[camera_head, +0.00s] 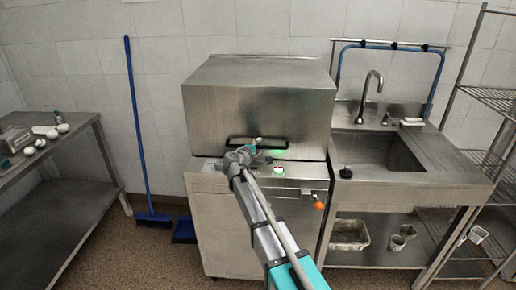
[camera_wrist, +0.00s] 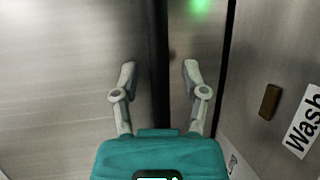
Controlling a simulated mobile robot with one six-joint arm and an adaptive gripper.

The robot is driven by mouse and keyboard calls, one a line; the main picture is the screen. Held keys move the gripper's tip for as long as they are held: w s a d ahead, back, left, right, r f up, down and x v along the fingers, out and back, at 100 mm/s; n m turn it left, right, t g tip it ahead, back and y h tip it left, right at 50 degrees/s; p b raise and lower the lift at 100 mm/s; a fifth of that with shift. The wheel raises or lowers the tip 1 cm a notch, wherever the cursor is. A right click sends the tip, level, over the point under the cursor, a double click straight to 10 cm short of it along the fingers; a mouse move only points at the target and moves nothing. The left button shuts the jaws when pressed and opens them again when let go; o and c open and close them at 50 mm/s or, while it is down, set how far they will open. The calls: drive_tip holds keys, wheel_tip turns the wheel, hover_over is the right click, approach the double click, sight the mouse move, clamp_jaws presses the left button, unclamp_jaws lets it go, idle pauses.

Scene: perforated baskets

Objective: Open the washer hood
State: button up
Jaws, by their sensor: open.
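The washer hood (camera_head: 258,105) is a large brushed-metal box, down on the metal washer base (camera_head: 225,215). A dark horizontal handle (camera_head: 234,142) runs along the lower front of the hood. My gripper (camera_head: 259,148) is at the handle, in front of its middle. In the wrist view the handle (camera_wrist: 158,50) is a dark upright bar between the two spread grey fingertips of my gripper (camera_wrist: 159,72). The fingers are open on either side of the bar, with gaps visible. I cannot tell how deep the bar sits between them.
A steel sink (camera_head: 378,152) adjoins the washer on the right, with a wire shelf (camera_head: 490,97) beyond. A table (camera_head: 50,160) with small items stands at left. A blue broom (camera_head: 138,130) leans on the wall. A green light (camera_wrist: 200,6) glows near the handle.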

drive_tip(key=shift+c, duration=0.2)
clamp_jaws()
drive_tip(key=shift+a+r+p, duration=0.15)
drive_tip(key=shift+r+p, duration=0.1)
drive_tip(key=shift+p, duration=0.05)
